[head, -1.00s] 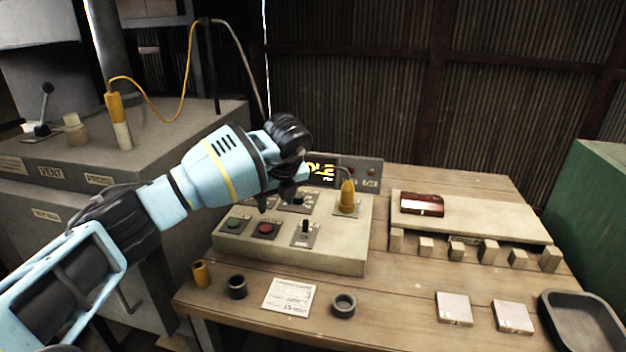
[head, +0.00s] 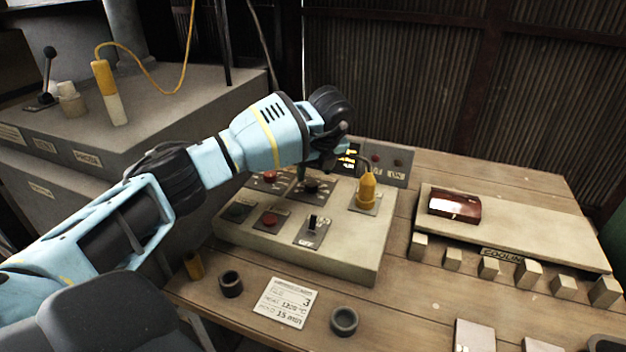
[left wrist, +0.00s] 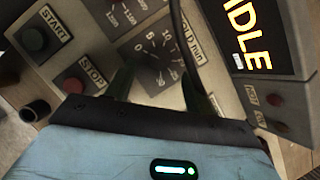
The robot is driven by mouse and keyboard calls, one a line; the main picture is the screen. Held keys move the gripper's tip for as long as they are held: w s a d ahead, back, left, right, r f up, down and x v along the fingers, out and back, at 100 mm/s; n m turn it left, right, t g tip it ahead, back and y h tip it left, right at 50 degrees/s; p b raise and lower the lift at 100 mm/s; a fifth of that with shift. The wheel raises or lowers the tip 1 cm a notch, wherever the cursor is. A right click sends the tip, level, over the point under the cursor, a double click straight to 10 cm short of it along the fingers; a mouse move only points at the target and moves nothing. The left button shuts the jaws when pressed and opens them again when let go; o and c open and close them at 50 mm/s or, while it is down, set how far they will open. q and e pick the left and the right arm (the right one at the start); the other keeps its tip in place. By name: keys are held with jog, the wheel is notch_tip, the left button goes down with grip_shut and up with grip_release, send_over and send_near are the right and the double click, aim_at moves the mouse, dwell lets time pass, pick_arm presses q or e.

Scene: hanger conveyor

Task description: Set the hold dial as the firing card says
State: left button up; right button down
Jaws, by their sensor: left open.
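The firing card (head: 286,302) lies on the table in front of the control box; it shows a 3, a °C line and what reads as 15 min. The hold dial (head: 311,188) is on the box top; in the left wrist view its plate (left wrist: 158,57) reads HOLD min, with numbers around it. I cannot tell where its pointer stands. My left gripper (head: 318,163) is just above the dial, pointing down; in the left wrist view its open fingers (left wrist: 160,84) are on either side of the dial's lower part. My right gripper is out of view.
The box also carries START (left wrist: 34,38) and STOP (left wrist: 73,84) buttons, an OFF switch (head: 312,228) and a yellow plug (head: 367,188). A display (left wrist: 249,35) reads IDLE. Dark rings (head: 344,321) and a cooling shelf (head: 520,230) are on the table.

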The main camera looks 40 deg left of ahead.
aim_at(311, 183)
pick_arm(q)
jog(key=x, duration=0.3)
jog(key=shift+w+a+f, duration=0.1)
jog(key=shift+f, duration=0.25)
jog(key=shift+w+a+f, duration=0.15)
jog(key=shift+f, duration=0.3)
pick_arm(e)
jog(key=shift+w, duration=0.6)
pick_arm(q)
jog(key=c, duration=1)
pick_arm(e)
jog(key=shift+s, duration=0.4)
pick_arm(q)
jog(key=shift+m, duration=0.3)
